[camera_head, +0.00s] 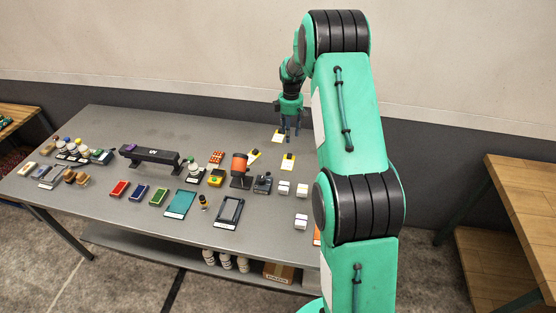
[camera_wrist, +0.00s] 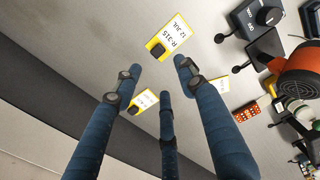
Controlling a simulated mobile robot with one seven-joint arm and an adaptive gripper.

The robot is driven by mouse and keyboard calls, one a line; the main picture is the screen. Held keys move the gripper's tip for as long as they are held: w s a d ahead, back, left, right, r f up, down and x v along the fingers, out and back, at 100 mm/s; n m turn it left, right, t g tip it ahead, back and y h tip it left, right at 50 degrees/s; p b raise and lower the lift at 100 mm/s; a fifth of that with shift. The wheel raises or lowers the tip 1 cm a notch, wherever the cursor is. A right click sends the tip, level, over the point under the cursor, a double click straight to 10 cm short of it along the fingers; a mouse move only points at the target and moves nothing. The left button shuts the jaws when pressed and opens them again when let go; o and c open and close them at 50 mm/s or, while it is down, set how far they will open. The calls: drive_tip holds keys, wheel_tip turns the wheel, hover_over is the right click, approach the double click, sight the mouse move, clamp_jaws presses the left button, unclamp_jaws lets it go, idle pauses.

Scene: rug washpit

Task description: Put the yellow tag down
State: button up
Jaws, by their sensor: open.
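Three yellow-and-white tags lie on the grey table, and I cannot tell which one the task means. One tag, reading R-315 12 JUL (camera_wrist: 172,38), lies just beyond my fingertips in the wrist view; it appears to be the nearest tag (camera_head: 288,162) in the head view. A second tag (camera_head: 278,136) lies beside my fingers and shows between them in the wrist view (camera_wrist: 146,100). A third tag (camera_head: 254,154) lies further left, partly hidden behind a finger in the wrist view (camera_wrist: 221,86). My gripper (camera_head: 290,132) points down, its three fingers (camera_wrist: 160,79) spread and empty.
White blocks (camera_head: 284,188) sit nearer. Many small items crowd the left half of the table (camera_head: 200,125). The table's back area is clear. A wall rises behind it.

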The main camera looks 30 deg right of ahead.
drive_tip(key=s+a+r+m+t, duration=0.15)
drive_tip(key=s+a+r, duration=0.35)
drive_tip(key=a+r, duration=0.55)
drive_tip(key=s+a+r+m+t, duration=0.15)
drive_tip(key=s+a+r, duration=0.5)
drive_tip(key=r, duration=0.65)
drive_tip(key=s+a+r+m+t, duration=0.1)
drive_tip(key=s+a+r+m, duration=0.1)
drive_tip(key=s+a+r, duration=0.5)
drive_tip(key=s+a+r+m, duration=0.1)
drive_tip(key=s+a+r, duration=0.2)
drive_tip(key=s+a, duration=0.65)
drive_tip(key=s+a+f+m, duration=0.1)
drive_tip(key=s+a, duration=0.1)
drive_tip(key=s, duration=0.5)
drive_tip(key=s+a+f+m+t, duration=0.1)
drive_tip(key=s+a, duration=0.1)
drive_tip(key=s, duration=0.6)
drive_tip(key=shift+s+f+m+t, duration=0.25)
drive_tip(key=shift+m+t, duration=0.05)
drive_tip(key=shift+m, duration=0.1)
drive_tip(key=shift+a+f, duration=0.1)
drive_tip(key=shift+f, duration=0.15)
